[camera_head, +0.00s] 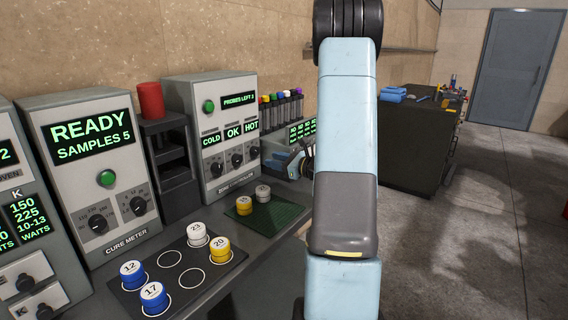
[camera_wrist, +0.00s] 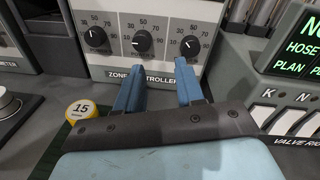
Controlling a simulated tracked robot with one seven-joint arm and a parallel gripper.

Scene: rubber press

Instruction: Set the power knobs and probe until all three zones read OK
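The fingertips are in front of the panel's lower part, below and between the middle and right knobs. In the head view, my arm partly hides the gripper.
A yellow-capped sample 15 (camera_wrist: 82,109) is left of my gripper, on the green mat (camera_head: 280,219). The cure meter (camera_head: 92,170) reads READY, SAMPLES 5. Numbered samples stand on a dark tray (camera_head: 190,262). A valve box (camera_wrist: 275,85) is close on the right.

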